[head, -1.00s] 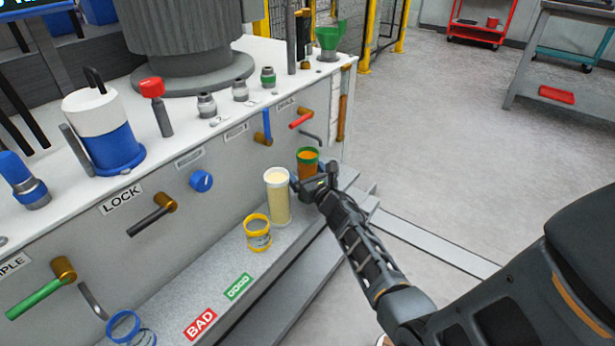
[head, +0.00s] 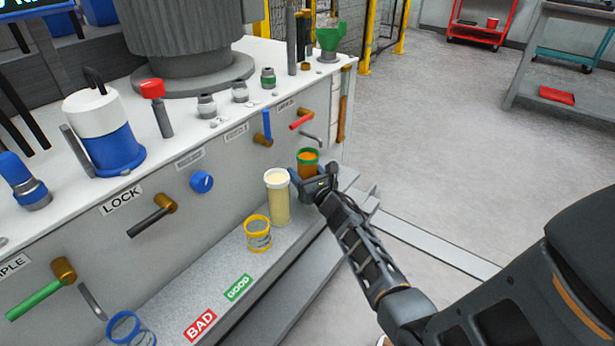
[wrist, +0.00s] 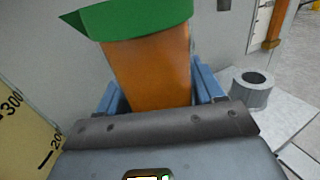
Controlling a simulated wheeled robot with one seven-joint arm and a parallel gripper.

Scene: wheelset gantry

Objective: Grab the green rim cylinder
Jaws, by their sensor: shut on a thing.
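The green rim cylinder (head: 308,165) holds orange-brown contents and stands upright at the far end of the grey ledge, right of the cream-filled cylinder. My gripper (head: 310,186) is around its lower part, shut on it. In the wrist view the green rim cylinder (wrist: 150,70) fills the middle, its green rim at the top and its orange body between my gripper's blue fingers (wrist: 160,95). The fingertips' far ends are hidden behind the cylinder. I cannot tell whether its base touches the ledge.
A white-rimmed cylinder (head: 278,200) with cream contents stands close on the left; its graduated side shows in the wrist view (wrist: 25,135). A yellow-rimmed cylinder (head: 257,234) and a blue-rimmed one (head: 125,328) are farther along the ledge. Handles jut from the panel above.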

